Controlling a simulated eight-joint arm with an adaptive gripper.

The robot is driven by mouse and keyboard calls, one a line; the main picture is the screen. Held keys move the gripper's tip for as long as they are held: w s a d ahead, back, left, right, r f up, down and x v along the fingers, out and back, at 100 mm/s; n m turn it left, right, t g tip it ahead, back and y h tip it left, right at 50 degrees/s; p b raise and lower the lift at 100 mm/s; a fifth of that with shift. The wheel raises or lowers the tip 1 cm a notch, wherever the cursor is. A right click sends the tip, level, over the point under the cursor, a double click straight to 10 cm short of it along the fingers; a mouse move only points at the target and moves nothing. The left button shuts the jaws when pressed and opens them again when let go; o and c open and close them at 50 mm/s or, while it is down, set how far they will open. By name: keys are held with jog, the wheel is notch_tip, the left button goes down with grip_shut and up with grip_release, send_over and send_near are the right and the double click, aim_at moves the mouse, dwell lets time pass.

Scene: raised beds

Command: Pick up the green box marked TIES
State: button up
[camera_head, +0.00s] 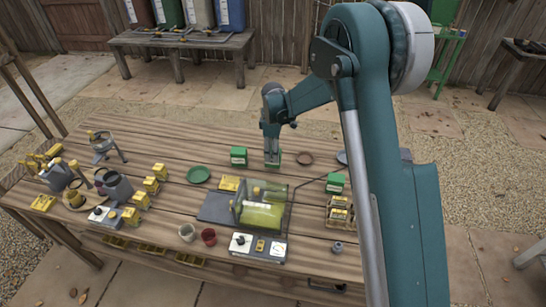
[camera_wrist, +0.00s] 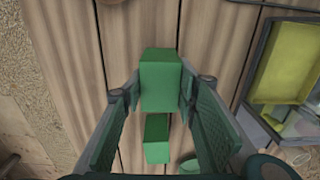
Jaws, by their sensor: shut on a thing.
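My gripper (camera_head: 271,148) points down over the far middle of the wooden table. It is shut on a green box (camera_head: 276,159), which shows below the fingers. In the wrist view the same green box (camera_wrist: 161,82) is between the two fingers of my gripper (camera_wrist: 162,95), touched on both sides. No marking on it can be read. Two other green boxes stand on the table: one (camera_head: 238,156) left of my gripper and one (camera_head: 335,182) to its right. One green box (camera_wrist: 157,137) also shows below the held one in the wrist view.
A green saucer (camera_head: 198,174) and a brown saucer (camera_head: 305,158) lie near the gripper. A clear case with a yellow-green roll (camera_head: 262,215) stands in front. Yellow boxes (camera_head: 151,184), watering cans (camera_head: 103,147) and cups (camera_head: 208,236) crowd the left and front. Bare planks (camera_head: 200,145) lie behind.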

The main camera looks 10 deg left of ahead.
notch_tip(320, 180, up, 8)
jog(key=shift+f, duration=0.25)
dwell(0.8)
